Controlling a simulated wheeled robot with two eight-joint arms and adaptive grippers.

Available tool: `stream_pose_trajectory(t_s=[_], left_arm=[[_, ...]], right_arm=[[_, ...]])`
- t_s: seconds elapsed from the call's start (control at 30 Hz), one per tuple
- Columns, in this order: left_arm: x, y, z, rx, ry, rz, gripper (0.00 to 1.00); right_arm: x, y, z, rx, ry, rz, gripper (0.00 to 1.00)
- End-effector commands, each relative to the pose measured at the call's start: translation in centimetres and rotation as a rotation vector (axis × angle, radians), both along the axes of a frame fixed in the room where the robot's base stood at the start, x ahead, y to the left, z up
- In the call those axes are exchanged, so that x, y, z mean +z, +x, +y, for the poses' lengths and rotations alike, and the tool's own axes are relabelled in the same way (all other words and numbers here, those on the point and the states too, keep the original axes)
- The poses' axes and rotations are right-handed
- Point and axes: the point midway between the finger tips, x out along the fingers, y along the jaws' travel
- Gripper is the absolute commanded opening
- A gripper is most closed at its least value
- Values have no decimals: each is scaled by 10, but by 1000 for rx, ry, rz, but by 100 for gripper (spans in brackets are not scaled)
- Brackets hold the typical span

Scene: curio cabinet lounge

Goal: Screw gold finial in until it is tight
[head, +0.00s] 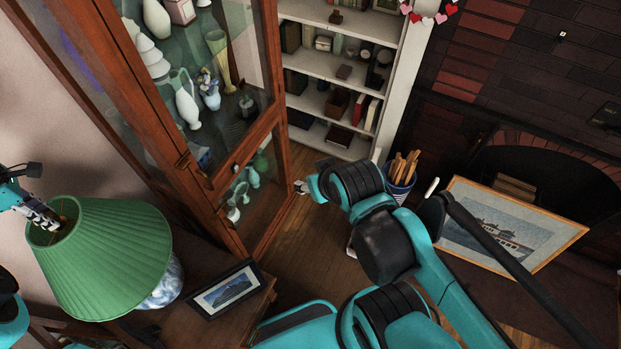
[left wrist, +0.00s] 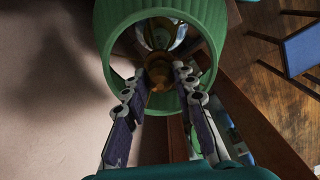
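The green pleated lampshade (head: 105,262) stands at the lower left in the head view, on a blue-and-white lamp base (head: 163,285). My left gripper (head: 52,219) reaches from the left into the shade's top opening. In the left wrist view, I look down into the shade (left wrist: 215,40). A gold piece, seemingly the finial (left wrist: 158,74), shows in shadow between the fingertips of my left gripper (left wrist: 157,78). The fingers are apart, one on each side, with no clear contact. My right gripper (head: 302,187) is mostly hidden behind its arm, near the cabinet's lower corner.
A framed picture (head: 225,287) lies on the wooden side table (head: 185,325) beside the lamp. A glass-front cabinet (head: 228,185) with vases stands close behind. A bookshelf (head: 340,57), a pot of sticks (head: 398,190) and a ship painting (head: 510,228) are farther off.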

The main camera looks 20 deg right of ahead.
Motion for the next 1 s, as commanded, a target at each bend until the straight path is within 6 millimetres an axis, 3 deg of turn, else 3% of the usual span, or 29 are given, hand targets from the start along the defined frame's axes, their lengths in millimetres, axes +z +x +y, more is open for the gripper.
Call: stream_pose_trajectory(t_s=[0.13, 0.23, 1.0], left_arm=[[0, 0, 0, -23, 0, 0, 0], [0, 0, 0, -135, 0, 1, 0], [-2, 0, 1, -1445, 0, 0, 0]], right_arm=[[0, 0, 0, 0, 0, 0, 50], [0, 0, 0, 0, 0, 0, 50], [-1, 0, 0, 0, 0, 0, 50]])
